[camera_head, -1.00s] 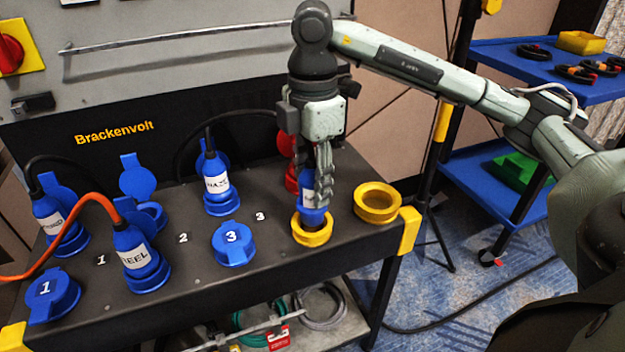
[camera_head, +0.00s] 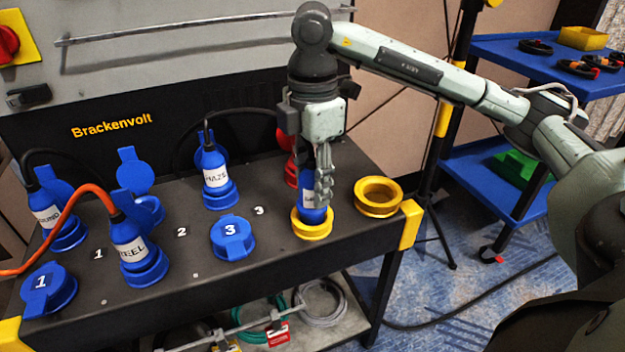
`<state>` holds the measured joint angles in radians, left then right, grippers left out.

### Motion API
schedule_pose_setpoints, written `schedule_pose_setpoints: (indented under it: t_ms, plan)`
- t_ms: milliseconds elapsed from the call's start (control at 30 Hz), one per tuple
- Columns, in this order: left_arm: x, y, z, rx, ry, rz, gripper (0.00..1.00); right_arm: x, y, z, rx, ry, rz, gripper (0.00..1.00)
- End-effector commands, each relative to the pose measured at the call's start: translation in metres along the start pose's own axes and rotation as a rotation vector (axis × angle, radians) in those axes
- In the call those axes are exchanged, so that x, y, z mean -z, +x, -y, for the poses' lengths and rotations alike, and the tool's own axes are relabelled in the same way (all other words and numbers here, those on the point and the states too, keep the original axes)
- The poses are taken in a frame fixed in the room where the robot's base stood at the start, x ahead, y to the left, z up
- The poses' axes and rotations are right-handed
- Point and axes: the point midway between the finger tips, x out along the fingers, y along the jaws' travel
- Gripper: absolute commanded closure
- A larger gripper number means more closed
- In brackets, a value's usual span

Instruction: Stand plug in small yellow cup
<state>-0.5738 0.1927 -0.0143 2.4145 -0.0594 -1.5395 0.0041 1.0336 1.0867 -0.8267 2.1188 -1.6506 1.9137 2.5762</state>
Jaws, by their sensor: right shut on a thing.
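A blue plug (camera_head: 313,213) with a white label stands upright with its lower end inside the smaller yellow cup (camera_head: 312,229), near the front edge of the bench. My right gripper (camera_head: 322,190) comes down from above and is shut around the plug's upper body, hiding much of it. A wider yellow cup (camera_head: 377,198) stands empty to the right of it. My left gripper is not in view.
Several blue sockets fill the bench's left and middle; plugs labelled REEL (camera_head: 132,248) and others stand in them. A closed lid marked 3 (camera_head: 232,236) is just left of the small cup. A red socket (camera_head: 291,172) sits behind my gripper. A blue cart (camera_head: 540,65) stands at right.

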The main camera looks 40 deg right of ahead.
Motion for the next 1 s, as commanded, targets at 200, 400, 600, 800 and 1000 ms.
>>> schedule_pose_setpoints:
  t_ms: [200, 400, 600, 800, 1000]
  plan:
    - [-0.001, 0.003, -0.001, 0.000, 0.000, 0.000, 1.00, 0.000, 0.005, 0.000, -0.001, 0.000, 0.000, 0.99]
    - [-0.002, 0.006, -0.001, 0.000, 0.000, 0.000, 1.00, 0.000, 0.008, 0.000, -0.001, 0.000, 0.000, 0.99]
    - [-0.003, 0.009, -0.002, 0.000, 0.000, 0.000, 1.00, 0.000, 0.012, 0.000, -0.001, 0.000, 0.000, 0.99]
    - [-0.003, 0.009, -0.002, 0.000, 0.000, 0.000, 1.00, 0.000, 0.013, 0.000, -0.001, 0.000, 0.000, 0.99]
    - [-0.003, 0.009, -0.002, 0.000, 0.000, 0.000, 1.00, 0.000, 0.013, 0.000, -0.001, 0.000, 0.000, 0.49]
